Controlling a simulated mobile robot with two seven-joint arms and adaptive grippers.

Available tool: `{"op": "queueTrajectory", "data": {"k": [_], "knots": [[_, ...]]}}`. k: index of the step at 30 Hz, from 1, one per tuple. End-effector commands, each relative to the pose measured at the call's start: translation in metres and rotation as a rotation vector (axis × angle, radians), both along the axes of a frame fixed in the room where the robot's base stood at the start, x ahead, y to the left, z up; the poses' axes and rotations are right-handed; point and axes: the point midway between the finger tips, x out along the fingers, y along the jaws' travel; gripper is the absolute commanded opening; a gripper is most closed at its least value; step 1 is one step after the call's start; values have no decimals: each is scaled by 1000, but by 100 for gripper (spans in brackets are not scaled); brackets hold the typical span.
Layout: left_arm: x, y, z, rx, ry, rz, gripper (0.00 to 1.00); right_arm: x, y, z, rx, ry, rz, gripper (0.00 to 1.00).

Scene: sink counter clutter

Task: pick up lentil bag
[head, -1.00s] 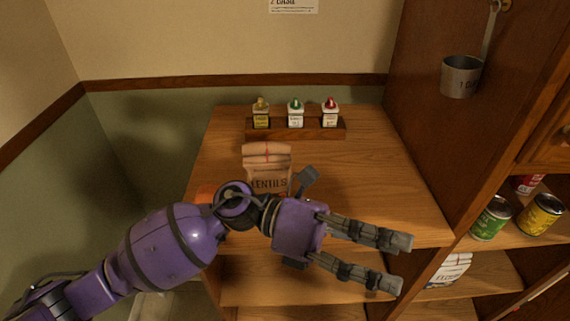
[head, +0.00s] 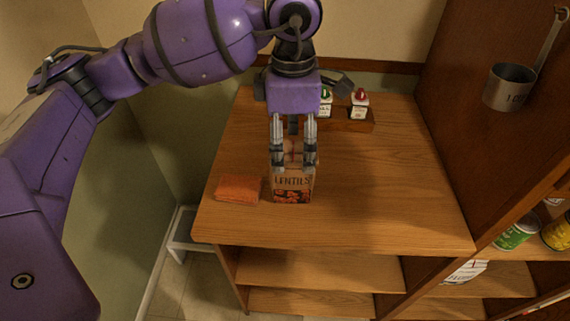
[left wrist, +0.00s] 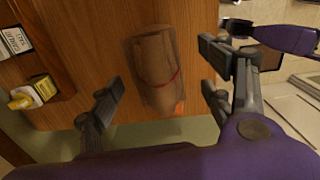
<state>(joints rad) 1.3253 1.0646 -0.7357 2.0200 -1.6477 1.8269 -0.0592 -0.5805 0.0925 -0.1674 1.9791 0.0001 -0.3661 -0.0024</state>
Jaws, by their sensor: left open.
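The lentil bag (head: 292,187) is a small brown paper bag with a dark "LENTILS" label and a picture on its front. It stands upright on the wooden counter. In the left wrist view the bag (left wrist: 155,70) is seen from above, with a red band near its folded top. My left gripper (head: 293,168) points down over the bag, its fingers apart in front of the bag's upper part. In the left wrist view my left gripper (left wrist: 160,105) is open, with one finger on each side of the bag's outline. Contact cannot be told.
An orange cloth (head: 240,189) lies left of the bag. A wooden rack (head: 355,122) with small bottles stands behind, partly hidden by my arm. A metal cup (head: 509,88) hangs on the right cabinet; cans (head: 517,233) sit on its shelf. The counter right of the bag is clear.

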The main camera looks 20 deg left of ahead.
Motion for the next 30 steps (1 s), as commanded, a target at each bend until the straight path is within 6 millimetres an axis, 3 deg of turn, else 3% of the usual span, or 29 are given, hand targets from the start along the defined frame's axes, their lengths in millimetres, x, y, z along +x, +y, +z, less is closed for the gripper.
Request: {"op": "queueTrajectory", "data": {"k": [21, 29, 30], "knots": [[3, 2, -81, 20, 5, 5, 73, 5, 3, 11, 14, -8, -15, 40], [3, 2, -84, 20, 5, 4, 73, 5, 3, 10, 14, -8, -15, 40], [3, 2, -84, 20, 5, 4, 67, 5, 3, 10, 14, -8, -15, 40]]}}
